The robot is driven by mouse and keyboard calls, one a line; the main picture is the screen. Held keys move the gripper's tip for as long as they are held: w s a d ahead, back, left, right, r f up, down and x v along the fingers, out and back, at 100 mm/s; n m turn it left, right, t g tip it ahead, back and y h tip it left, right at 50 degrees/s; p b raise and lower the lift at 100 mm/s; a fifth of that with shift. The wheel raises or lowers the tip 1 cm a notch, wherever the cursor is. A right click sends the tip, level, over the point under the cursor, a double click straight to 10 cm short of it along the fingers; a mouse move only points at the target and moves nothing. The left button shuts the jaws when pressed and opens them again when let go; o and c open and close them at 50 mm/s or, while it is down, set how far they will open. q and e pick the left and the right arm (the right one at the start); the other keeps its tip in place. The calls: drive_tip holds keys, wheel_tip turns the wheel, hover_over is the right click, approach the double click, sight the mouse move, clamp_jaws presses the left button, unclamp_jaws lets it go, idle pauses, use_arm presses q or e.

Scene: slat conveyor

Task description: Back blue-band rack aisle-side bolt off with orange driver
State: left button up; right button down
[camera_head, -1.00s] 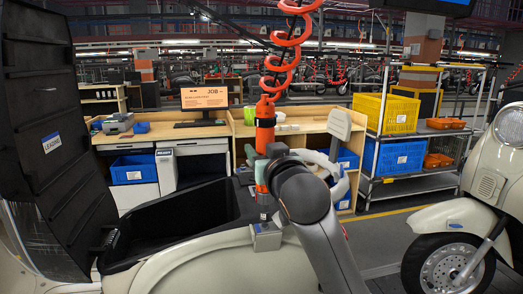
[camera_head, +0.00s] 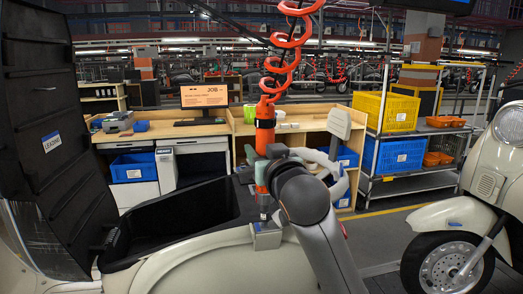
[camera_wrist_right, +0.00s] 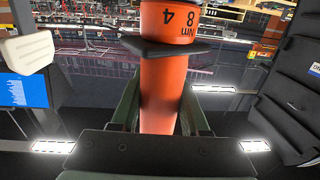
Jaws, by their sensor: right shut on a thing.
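The orange driver (camera_head: 265,138) hangs upright from a red coiled cord (camera_head: 284,58). My right gripper (camera_head: 262,172) is shut around its body, and the arm comes in from the lower right. The driver's lower end is over a small grey metal bracket (camera_head: 266,238) on the cream scooter body; whether its tip touches a bolt is too small to tell. In the right wrist view the orange driver (camera_wrist_right: 160,90) stands between the green-grey fingers of my right gripper (camera_wrist_right: 161,118). No blue band shows clearly on the bracket. My left gripper is not in view.
Another cream scooter (camera_head: 450,235) stands at right. Behind are a wooden bench (camera_head: 290,128) and a shelf with yellow (camera_head: 387,112) and blue crates.

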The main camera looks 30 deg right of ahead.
drive_tip(key=shift+f+b, duration=0.35)
drive_tip(key=shift+f, duration=0.45)
idle(0.7)
